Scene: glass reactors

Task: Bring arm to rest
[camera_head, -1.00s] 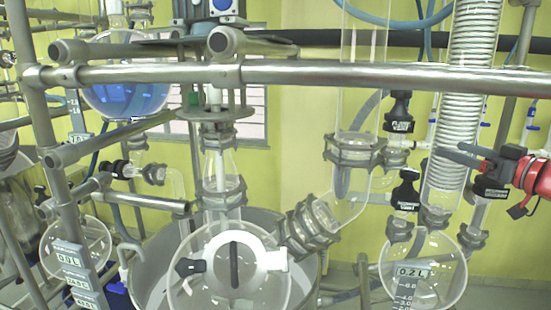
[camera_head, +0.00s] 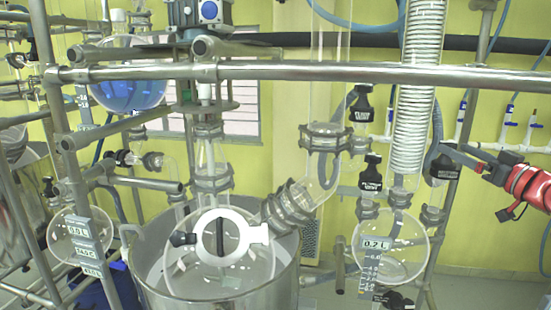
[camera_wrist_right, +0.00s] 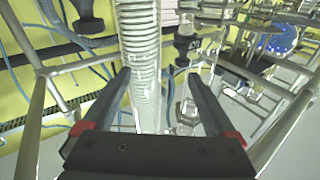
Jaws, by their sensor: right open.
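My right gripper (camera_head: 450,158) is at the right of the head view, on the end of my red and black arm. It is open and empty. In the wrist view its two dark fingers (camera_wrist_right: 158,82) stand apart. The coiled glass condenser (camera_wrist_right: 140,60) shows between and beyond them. In the head view this condenser (camera_head: 415,95) is just left of the fingertips. I cannot tell the depth gap between them. My left gripper is not in view.
A round flask labelled 0.2 L (camera_head: 393,258) hangs below the condenser. A steel rail (camera_head: 300,71) crosses the view. A large glass vessel (camera_head: 220,260) stands at centre, and a blue-filled flask (camera_head: 125,92) at left. Valves with blue tips (camera_head: 510,110) line the right wall.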

